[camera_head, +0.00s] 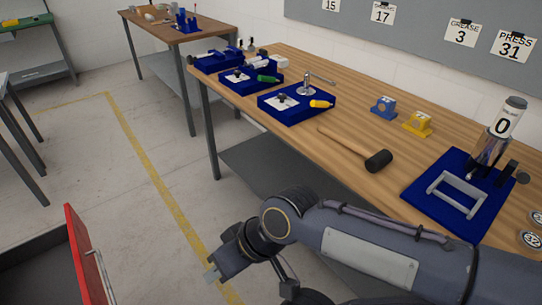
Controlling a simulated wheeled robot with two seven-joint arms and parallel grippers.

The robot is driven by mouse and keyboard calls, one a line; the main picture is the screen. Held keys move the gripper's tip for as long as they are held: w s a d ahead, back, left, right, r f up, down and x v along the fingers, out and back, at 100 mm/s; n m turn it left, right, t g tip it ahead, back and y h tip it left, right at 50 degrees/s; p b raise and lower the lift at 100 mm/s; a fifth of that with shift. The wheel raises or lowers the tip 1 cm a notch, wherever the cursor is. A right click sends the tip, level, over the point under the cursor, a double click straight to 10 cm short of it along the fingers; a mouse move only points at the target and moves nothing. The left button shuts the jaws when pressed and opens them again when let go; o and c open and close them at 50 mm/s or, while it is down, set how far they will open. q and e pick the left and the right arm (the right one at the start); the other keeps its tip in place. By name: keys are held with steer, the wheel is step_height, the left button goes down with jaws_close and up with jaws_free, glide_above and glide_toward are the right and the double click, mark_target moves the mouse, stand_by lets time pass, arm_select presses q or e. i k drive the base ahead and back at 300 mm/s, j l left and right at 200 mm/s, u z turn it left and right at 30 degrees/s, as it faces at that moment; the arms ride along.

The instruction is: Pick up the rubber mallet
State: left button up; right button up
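The rubber mallet (379,160) lies on the wooden workbench (300,143). Its black head is to the right and its light wooden handle reaches up and left. My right arm comes in from the lower right, and its gripper (212,277) is at the lower left of the mallet, out over the floor and apart from the bench. Its fingers are small and partly turned away, so their opening cannot be made out. The mallet is not held. My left gripper is not in view.
Blue trays (297,118) with tools stand left of the mallet. A blue block (383,108) and a yellow block (418,124) sit behind it. A blue base with a metal press (455,205) stands to its right. An open red drawer (84,250) is at the lower left.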

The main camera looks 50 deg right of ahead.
mark_target(374, 163)
steer(key=z, duration=2.5)
steer(key=i+j+z, duration=0.25)
steer(key=i+j, duration=0.35)
steer(key=i+j+z, duration=0.2)
steer(key=i+j, duration=0.35)
steer(key=j, duration=0.2)
